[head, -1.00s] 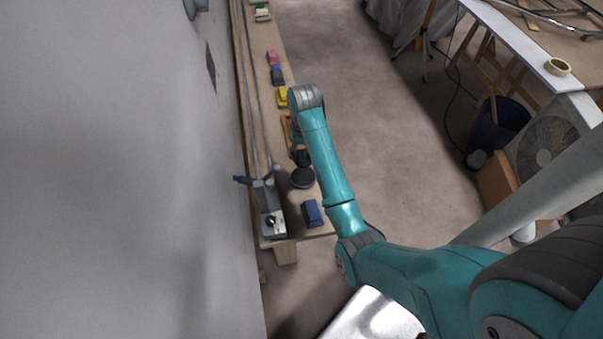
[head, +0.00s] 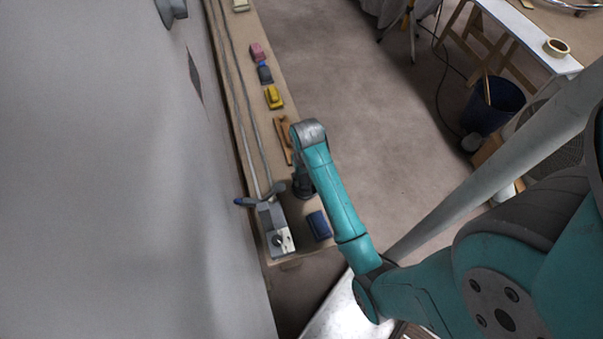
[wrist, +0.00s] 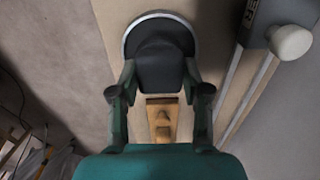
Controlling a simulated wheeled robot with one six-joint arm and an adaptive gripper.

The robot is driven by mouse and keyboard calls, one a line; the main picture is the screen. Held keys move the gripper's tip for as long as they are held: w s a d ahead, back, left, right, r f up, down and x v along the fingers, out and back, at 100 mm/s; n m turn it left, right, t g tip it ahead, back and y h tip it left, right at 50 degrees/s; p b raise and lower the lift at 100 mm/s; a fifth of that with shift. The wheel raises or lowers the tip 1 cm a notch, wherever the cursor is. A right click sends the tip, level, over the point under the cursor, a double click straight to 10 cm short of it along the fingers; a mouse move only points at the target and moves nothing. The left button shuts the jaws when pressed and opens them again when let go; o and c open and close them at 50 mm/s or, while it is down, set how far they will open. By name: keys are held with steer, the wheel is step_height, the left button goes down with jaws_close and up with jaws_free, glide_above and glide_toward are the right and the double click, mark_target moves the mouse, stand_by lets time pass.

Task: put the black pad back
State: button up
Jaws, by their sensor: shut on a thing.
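The black pad is a round dark disc with a pale rim. In the wrist view the black pad (wrist: 160,24) is at the top centre, with a dark grip part standing in front of it. My gripper (wrist: 160,78) has one finger on each side of that part and is shut on it. In the head view the pad (head: 304,193) is a dark shape at the bench's right side, mostly hidden by my gripper (head: 303,176) and arm. I cannot tell whether the pad touches the bench top.
The narrow bench (head: 250,65) runs along the grey wall. A wooden tool (head: 283,140), yellow block (head: 273,96) and pink block (head: 257,51) lie beyond the pad. A blue block (head: 319,225) and a grey device (head: 276,230) with a lever are at the near end.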

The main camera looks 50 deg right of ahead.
steer(key=shift+f, duration=0.45)
steer(key=shift+f, duration=0.1)
steer(key=o, duration=1.1)
